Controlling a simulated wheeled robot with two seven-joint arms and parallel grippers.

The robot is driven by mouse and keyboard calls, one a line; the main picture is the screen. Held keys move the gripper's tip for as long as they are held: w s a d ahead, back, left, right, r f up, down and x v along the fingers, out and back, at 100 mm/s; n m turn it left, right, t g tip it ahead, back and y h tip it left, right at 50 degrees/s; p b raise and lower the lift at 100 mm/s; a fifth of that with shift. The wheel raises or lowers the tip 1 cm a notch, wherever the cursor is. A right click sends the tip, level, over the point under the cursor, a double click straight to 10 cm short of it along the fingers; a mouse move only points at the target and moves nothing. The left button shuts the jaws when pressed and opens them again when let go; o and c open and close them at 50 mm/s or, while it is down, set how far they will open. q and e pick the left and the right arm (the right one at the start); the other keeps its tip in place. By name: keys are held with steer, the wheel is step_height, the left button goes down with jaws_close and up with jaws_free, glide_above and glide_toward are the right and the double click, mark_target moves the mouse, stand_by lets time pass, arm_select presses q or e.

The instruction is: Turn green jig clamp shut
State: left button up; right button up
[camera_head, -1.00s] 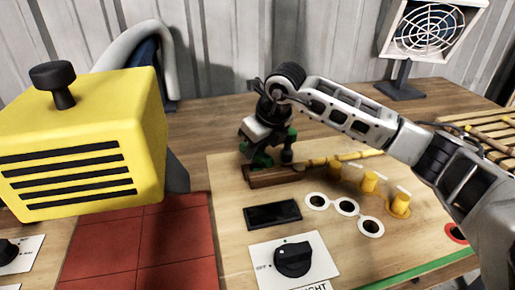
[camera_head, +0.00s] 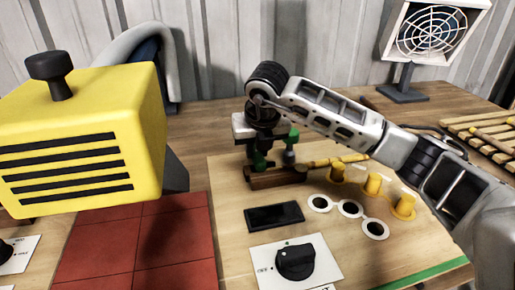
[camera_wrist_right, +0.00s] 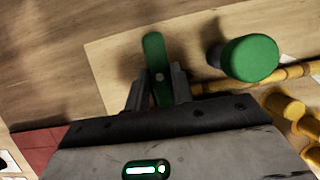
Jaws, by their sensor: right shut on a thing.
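The green jig clamp (camera_head: 258,160) stands on a small brown wooden block (camera_head: 272,179) at the left edge of the light wooden board. My right gripper (camera_head: 262,140) is over the clamp and mostly hidden by its own wrist in the head view. In the right wrist view my right gripper (camera_wrist_right: 160,95) is shut on the clamp's green handle (camera_wrist_right: 154,55), which sticks out past the fingers. A round green knob (camera_wrist_right: 250,58) is to the right of the fingers, apart from them. A rattan pole (camera_head: 335,161) runs right from the block. My left gripper is not in view.
Yellow pegs (camera_head: 373,185) and white rings (camera_head: 350,208) are on the board right of the clamp. A dial (camera_head: 295,262) is in front. A yellow box with vents (camera_head: 85,140) stands at left, and a fan (camera_head: 435,35) at back right.

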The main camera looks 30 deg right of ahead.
stand_by(0.3)
steer(key=o, duration=1)
steer(key=shift+p+v, duration=0.35)
steer(key=shift+v, duration=7.65)
steer(key=shift+s+f, duration=0.1)
